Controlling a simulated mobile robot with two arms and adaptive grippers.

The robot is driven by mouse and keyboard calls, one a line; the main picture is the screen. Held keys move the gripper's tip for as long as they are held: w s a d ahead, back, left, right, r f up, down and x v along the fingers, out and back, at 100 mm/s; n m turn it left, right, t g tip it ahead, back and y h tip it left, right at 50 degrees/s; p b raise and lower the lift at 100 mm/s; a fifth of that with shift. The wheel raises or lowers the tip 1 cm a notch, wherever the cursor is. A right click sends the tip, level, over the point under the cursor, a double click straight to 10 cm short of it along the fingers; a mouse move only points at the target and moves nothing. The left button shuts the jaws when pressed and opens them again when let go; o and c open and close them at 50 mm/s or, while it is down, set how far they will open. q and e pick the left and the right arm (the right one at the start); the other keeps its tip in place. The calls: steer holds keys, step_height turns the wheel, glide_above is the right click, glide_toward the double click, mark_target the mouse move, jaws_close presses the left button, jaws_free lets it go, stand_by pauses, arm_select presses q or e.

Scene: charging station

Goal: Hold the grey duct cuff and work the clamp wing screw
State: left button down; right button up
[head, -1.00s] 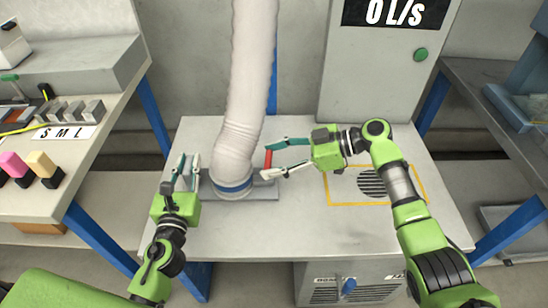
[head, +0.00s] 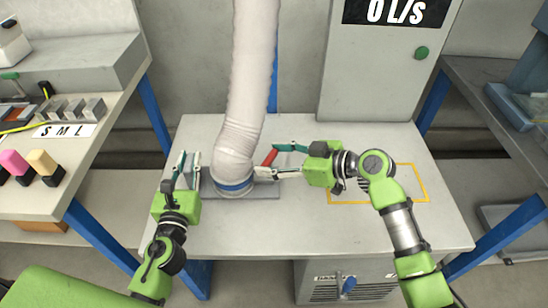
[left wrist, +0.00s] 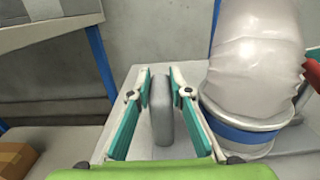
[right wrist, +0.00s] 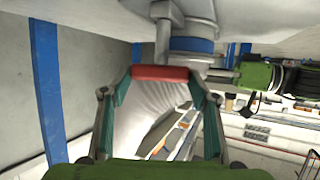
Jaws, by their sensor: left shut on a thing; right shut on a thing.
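The grey duct cuff (head: 232,183) with a blue band sits at the foot of the pale flexible duct (head: 245,90) on the table. It also shows in the left wrist view (left wrist: 245,133). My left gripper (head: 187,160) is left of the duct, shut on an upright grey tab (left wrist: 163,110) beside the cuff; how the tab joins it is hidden. The red wing screw (head: 270,157) is right of the cuff and tilted in the head view. My right gripper (head: 267,160) is shut on it, with the red bar (right wrist: 160,73) spanning its fingertips in the right wrist view.
A cabinet (head: 370,85) behind the table reads "0 L/s" and has a green button (head: 421,54). A yellow-outlined area (head: 410,195) lies under my right arm. Side benches (head: 40,195) flank the table. The table's front strip is clear.

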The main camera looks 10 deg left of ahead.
steer(key=shift+f, duration=0.1)
steer(key=o, duration=1.1)
steer(key=shift+d, duration=0.1)
steer(key=v, duration=1.2)
